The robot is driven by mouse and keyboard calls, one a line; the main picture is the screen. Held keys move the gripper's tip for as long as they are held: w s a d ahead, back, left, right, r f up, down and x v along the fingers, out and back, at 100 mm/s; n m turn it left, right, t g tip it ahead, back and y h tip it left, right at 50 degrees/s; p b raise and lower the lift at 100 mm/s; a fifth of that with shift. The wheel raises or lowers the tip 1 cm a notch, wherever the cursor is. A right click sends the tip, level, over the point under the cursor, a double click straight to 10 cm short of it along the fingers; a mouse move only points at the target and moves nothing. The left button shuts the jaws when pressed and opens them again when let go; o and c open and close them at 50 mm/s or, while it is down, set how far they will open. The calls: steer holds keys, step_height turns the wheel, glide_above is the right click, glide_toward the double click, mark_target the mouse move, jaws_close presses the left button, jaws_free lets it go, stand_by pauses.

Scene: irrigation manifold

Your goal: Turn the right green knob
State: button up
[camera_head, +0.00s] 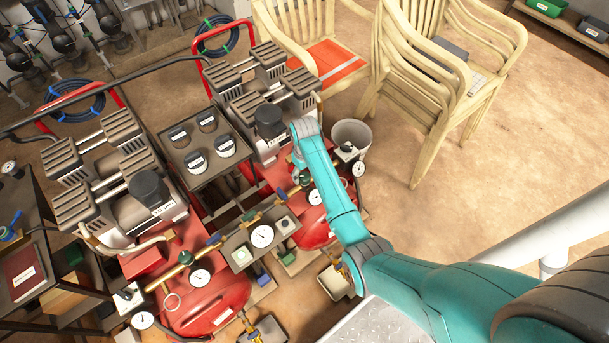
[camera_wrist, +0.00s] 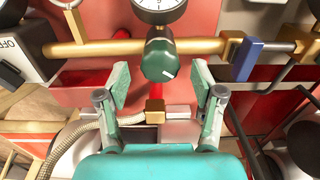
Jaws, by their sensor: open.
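The right green knob (camera_head: 304,177) sits on a brass pipe in front of the right compressor, close to where my arm ends in the head view. In the wrist view the dark green knob (camera_wrist: 158,60) has a white pointer mark and stands on the brass pipe, just below a gauge (camera_wrist: 158,8). My gripper (camera_wrist: 161,76) is open and empty. Its fingers appear to the lower left and lower right of the knob, with gaps at both sides. Another green knob (camera_head: 185,258) is on the left pipe.
A blue valve handle (camera_wrist: 249,56) lies on the pipe right of the knob, and a box marked OFF (camera_wrist: 20,50) is at the left. A pale bucket (camera_head: 352,133) and stacked chairs (camera_head: 430,85) stand nearby. Open floor (camera_head: 540,130) lies to the right.

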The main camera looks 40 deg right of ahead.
steer(key=shift+f, duration=1)
steer(key=c, duration=1.1)
steer(key=shift+m, duration=0.3)
steer(key=m, duration=0.6)
steer(key=shift+m, duration=0.3)
steer(key=m, duration=0.6)
steer(key=shift+m, duration=0.3)
